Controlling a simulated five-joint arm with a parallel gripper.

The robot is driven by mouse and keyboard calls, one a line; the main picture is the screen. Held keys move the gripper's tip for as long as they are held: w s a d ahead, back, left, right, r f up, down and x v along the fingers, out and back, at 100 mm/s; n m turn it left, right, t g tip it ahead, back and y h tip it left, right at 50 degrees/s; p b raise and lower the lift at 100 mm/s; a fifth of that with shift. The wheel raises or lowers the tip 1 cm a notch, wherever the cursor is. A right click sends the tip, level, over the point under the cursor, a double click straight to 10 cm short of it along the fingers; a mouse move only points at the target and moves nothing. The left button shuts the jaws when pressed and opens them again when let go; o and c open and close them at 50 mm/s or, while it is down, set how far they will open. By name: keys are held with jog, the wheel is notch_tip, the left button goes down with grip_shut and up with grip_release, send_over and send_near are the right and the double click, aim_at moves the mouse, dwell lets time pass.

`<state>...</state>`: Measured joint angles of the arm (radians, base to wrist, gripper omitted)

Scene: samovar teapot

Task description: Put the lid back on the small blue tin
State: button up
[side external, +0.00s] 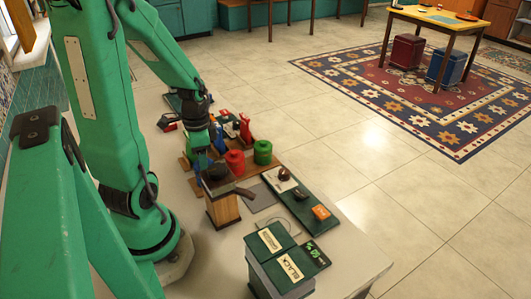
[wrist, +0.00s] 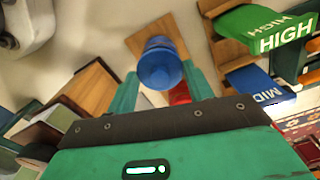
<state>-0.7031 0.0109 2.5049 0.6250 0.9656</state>
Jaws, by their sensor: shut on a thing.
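A blue lid with a small round knob (wrist: 160,73) sits between my gripper's fingers (wrist: 160,88) in the wrist view. My gripper is shut on it. Blue rounded sides show just beyond the lid, over a wooden board (wrist: 142,37); I cannot tell whether the lid is seated on the small blue tin or held above it. In the side view my gripper (side external: 199,150) points down at the wooden rack area, left of the red tin, and hides the blue tin and lid.
A red tin (side external: 235,163) and a green tin (side external: 263,153) stand close on the right. A dark tray (side external: 300,205) with small items lies farther right. Dark boxes (side external: 278,262) stand near the front edge. Green HIGH (wrist: 278,28) and blue MID (wrist: 262,88) blocks flank the right finger.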

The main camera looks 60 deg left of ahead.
dwell(0.9)
jog(key=o, duration=1.5)
jog(key=shift+r, duration=0.1)
jog(key=shift+r, duration=3.35)
grip_shut()
